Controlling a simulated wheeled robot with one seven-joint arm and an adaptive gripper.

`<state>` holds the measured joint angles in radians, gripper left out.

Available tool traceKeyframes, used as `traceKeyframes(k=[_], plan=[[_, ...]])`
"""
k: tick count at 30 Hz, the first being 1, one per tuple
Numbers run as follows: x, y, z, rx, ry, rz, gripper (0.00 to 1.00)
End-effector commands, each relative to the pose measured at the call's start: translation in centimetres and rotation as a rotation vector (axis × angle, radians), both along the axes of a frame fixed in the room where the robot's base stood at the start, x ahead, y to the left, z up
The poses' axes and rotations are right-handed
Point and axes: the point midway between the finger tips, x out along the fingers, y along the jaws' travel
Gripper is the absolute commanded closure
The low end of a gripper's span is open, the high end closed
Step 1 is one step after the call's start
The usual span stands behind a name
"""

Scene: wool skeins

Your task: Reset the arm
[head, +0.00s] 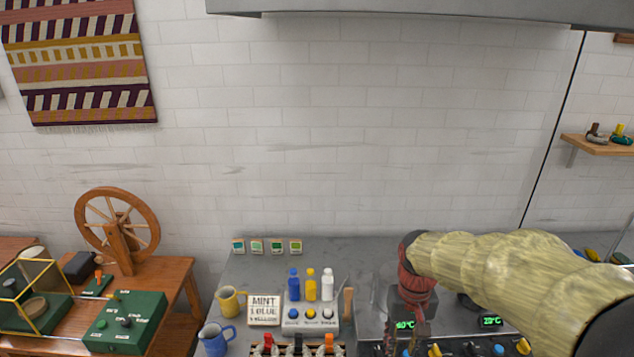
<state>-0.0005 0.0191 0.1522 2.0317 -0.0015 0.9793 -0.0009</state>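My arm, in a pale yellow sleeve, reaches in from the lower right of the head view. It ends in a red wrist that points down, with my gripper (417,328) below it, over the grey counter (243,268) near the lit displays. The fingers are small and partly lost against the dark gear behind, so I cannot tell whether they are open or shut. I cannot make out anything held.
A green display (404,324) is beside my gripper. A spinning wheel (117,231) stands left. The counter's back is mostly clear.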

Motion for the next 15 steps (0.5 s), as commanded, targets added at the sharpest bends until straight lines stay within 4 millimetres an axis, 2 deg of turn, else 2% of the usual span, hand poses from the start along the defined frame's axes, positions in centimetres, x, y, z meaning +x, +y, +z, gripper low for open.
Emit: traceKeyframes(k=[1, 6, 15], plan=[[-1.4, 0.0, 0.8, 0.0, -0.032, 0.0, 0.71], [-5.7, 0.0, 2.9, 0.001, -0.13, -0.002, 0.71], [-12.9, 0.0, 5.1, 0.002, -0.306, -0.002, 0.71]])
